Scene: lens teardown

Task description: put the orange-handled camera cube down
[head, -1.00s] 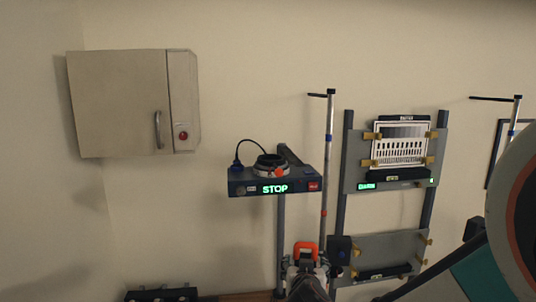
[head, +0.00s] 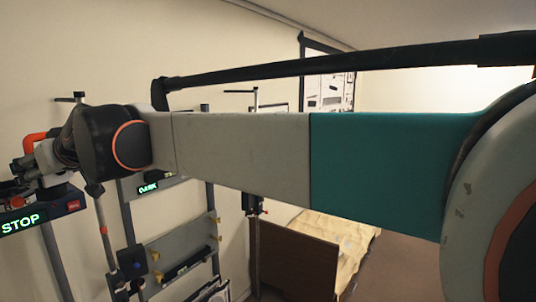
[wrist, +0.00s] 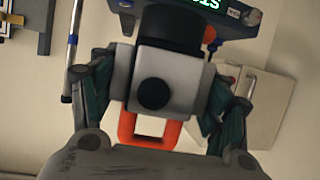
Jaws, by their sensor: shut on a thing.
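The camera cube (wrist: 172,78) is a pale grey block with a black round port on its face, a black cylinder and an orange handle (wrist: 150,128). My gripper (wrist: 165,85) is shut on it, a finger on each side. In the head view the orange handle (head: 36,141) shows at the far left, above the blue station with a green STOP display (head: 28,221). The black cylinder points toward this station in the wrist view. The station's ring is largely hidden, so I cannot tell whether the cube touches it.
A grey rack (head: 182,246) with yellow clips stands right of the station. A thin pole (head: 104,225) stands between them. A brown panel (head: 292,262) is farther right. My arm crosses the head view. A wall cabinet (wrist: 252,105) shows behind the gripper in the wrist view.

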